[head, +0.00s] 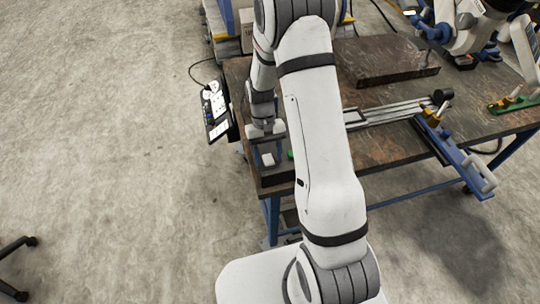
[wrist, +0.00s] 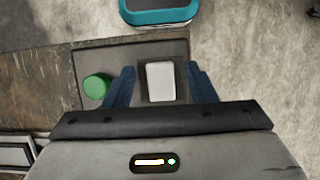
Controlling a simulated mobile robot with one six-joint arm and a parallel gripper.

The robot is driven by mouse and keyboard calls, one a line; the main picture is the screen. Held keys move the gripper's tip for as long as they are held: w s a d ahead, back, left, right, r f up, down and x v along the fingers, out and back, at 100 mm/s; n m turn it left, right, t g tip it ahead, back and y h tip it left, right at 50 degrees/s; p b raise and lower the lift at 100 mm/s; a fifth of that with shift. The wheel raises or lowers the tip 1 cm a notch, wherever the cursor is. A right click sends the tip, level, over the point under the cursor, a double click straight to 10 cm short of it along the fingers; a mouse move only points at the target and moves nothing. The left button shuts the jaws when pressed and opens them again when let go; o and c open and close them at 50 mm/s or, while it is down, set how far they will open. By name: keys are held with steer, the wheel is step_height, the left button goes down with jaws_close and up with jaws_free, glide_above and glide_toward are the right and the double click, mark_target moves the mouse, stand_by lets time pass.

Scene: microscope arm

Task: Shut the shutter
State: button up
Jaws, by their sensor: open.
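A white block (wrist: 161,82) sits on a dark plate (wrist: 120,58) at the table's edge, and it also shows in the head view (head: 268,159). I cannot tell for sure whether this block is the shutter's moving part. A round green knob or button (wrist: 97,86) is left of it in the wrist view; a bit of green (head: 291,154) shows beside my arm in the head view. My gripper (wrist: 159,67) is open, with one blue finger on each side of the white block. Gaps show between block and fingers, and nothing is held. In the head view the gripper (head: 266,140) is partly hidden.
The brown worktable (head: 385,134) carries a metal rail (head: 395,110) and a dark slab (head: 385,60). A power strip (head: 215,105) hangs at its left edge. A teal-rimmed object (wrist: 158,12) lies beyond the plate.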

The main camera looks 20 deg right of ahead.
steer(key=b+v, duration=0.1)
steer(key=v, duration=0.6)
steer(key=shift+r, duration=0.15)
step_height(320, 180, up, 12)
steer(key=t, duration=0.4)
glide_above(266, 154)
steer(key=s, duration=0.7)
steer(key=s+r+t+b, duration=0.1)
steer(key=s+r+t, duration=0.3)
steer(key=s, duration=0.8)
steer(key=shift+d+r, duration=0.4)
steer(key=shift+r, duration=0.5)
